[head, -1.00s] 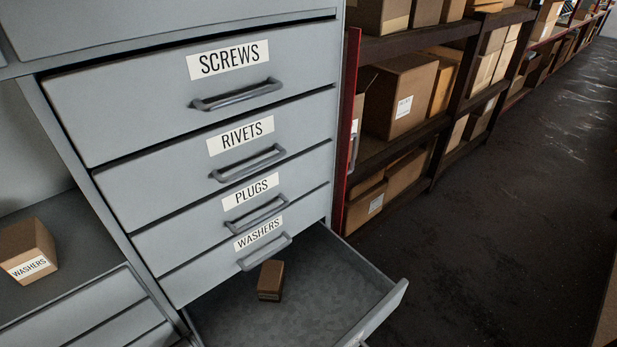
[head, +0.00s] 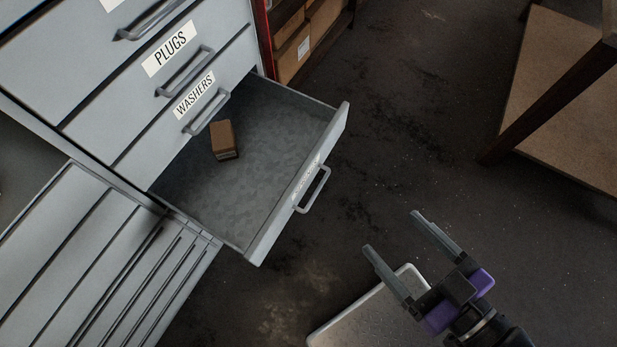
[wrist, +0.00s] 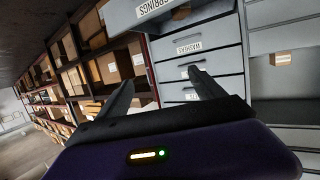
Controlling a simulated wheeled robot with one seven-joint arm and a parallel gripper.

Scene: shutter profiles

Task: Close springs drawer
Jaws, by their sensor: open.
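The open bottom drawer (head: 265,190) is grey and pulled well out below the drawer marked WASHERS. Its front carries a handle (head: 313,190) and a label seen too edge-on to read in the head view. In the wrist view, a drawer front labelled SPRINGS (wrist: 160,8) shows at the top. A small brown box (head: 224,140) lies inside the open drawer near the cabinet. My gripper (head: 392,231) is open and empty, to the lower right of the handle and apart from it. Its two fingers also show in the wrist view (wrist: 160,78), pointing toward the cabinet.
The closed PLUGS (head: 150,75) and WASHERS (head: 190,110) drawers sit above. A shelf with cardboard boxes (head: 295,50) is behind. Dark floor (head: 420,110) between is clear.

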